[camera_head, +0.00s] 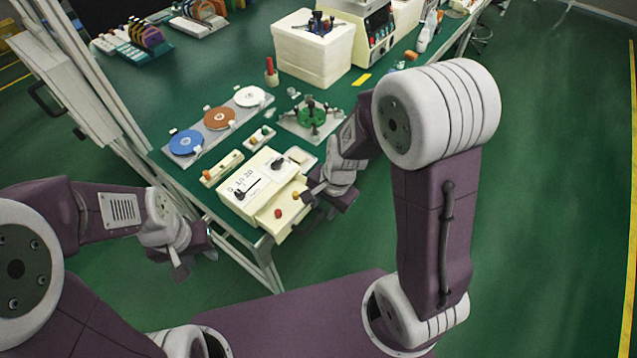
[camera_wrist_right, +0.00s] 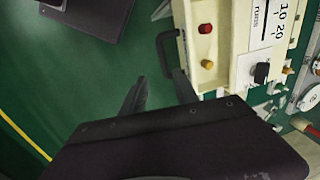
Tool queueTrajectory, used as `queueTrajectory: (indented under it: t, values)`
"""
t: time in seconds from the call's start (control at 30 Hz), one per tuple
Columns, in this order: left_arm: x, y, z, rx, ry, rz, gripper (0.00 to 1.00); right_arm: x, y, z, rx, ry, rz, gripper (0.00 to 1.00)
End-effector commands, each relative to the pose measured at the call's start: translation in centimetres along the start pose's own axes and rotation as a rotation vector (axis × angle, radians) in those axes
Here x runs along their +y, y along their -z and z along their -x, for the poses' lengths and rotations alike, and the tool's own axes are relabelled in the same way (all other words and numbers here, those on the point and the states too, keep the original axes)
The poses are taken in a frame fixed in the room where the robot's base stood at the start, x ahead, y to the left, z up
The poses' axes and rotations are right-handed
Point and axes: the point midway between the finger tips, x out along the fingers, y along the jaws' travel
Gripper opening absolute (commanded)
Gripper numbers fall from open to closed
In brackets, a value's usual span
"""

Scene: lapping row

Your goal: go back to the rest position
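My right gripper (camera_head: 322,198) is beside the front right side of a cream control box (camera_head: 250,184) on the bench. In the right wrist view its two dark fingers (camera_wrist_right: 158,88) are apart with nothing between them. A black handle (camera_wrist_right: 165,54) on the box side lies just beyond the fingertips; I cannot tell whether they touch it. My left gripper (camera_head: 196,264) hangs in front of the bench, left of the box. Its fingers look apart and empty.
The green bench (camera_head: 190,80) carries a plate with blue, brown and white discs (camera_head: 218,118), a green fixture (camera_head: 312,115) and a large cream box (camera_head: 312,50). Green floor (camera_head: 560,200) is clear at right.

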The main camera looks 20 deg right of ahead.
Motion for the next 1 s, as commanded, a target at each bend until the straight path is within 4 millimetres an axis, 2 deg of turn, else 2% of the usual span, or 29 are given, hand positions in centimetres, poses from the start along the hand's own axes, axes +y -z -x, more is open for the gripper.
queueTrajectory:
  t: [0.2,0.27,0.3,0.33,0.4,0.5,0.6,0.7,1.0]
  values:
    - [0.0,0.0,0.0,0.000,0.000,0.000,0.36,-0.1,0.3,0.2,0.005,0.006,-0.006,0.36]
    - [0.0,0.0,0.0,0.000,0.000,0.000,0.36,-0.3,1.1,1.4,0.030,0.038,-0.022,0.36]
    - [0.0,0.0,0.0,0.000,0.000,0.000,0.36,0.2,1.6,2.7,0.052,0.054,-0.018,0.36]
    - [0.0,0.0,0.0,0.000,0.000,0.000,0.36,1.1,1.7,3.6,0.067,0.051,0.038,0.36]
    - [0.0,0.0,0.0,0.000,0.000,0.000,0.36,4.1,1.2,4.9,0.079,0.001,0.308,0.36]
    - [0.0,0.0,0.0,0.000,0.000,0.000,0.36,7.0,0.2,5.1,0.046,-0.075,0.636,0.36]
    - [0.0,0.0,0.0,0.000,0.000,0.000,0.36,8.1,-0.2,4.9,0.012,-0.110,0.824,0.36]
    - [0.0,0.0,0.0,0.000,0.000,0.000,0.36,8.1,-0.2,4.9,0.007,-0.112,0.879,0.36]
    - [0.0,0.0,0.0,0.000,0.000,0.000,0.36,8.0,-0.2,4.9,0.007,-0.111,0.876,0.36]
